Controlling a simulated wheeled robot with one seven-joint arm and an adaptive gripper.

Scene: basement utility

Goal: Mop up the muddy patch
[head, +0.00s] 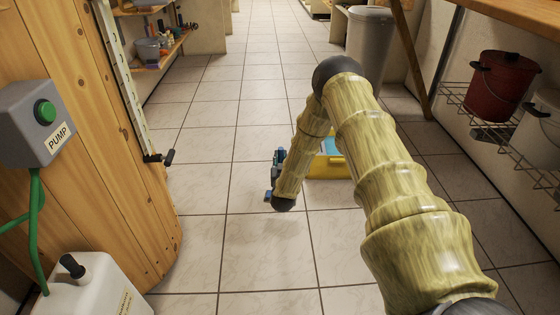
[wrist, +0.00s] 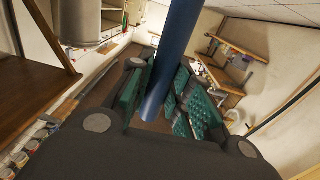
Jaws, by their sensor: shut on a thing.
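My gripper (wrist: 160,95) shows its green-padded fingers in the wrist view. It is shut on a blue pole (wrist: 180,40), which looks like a mop handle and runs up out of the top of that view. In the head view my gripper (head: 277,168) is mostly hidden behind my arm, just left of a yellow bucket (head: 328,172). The bucket stands on the floor with something light blue inside, and my arm covers part of it. The mop's head is not visible. I cannot make out a muddy patch on the visible tiles.
A wooden panel with a pump switch box (head: 40,122) and a white canister (head: 95,290) stand at left. A wire shelf with a red pot (head: 502,88) is at right. A grey bin (head: 370,45) stands farther back. The tiled aisle (head: 240,100) is clear.

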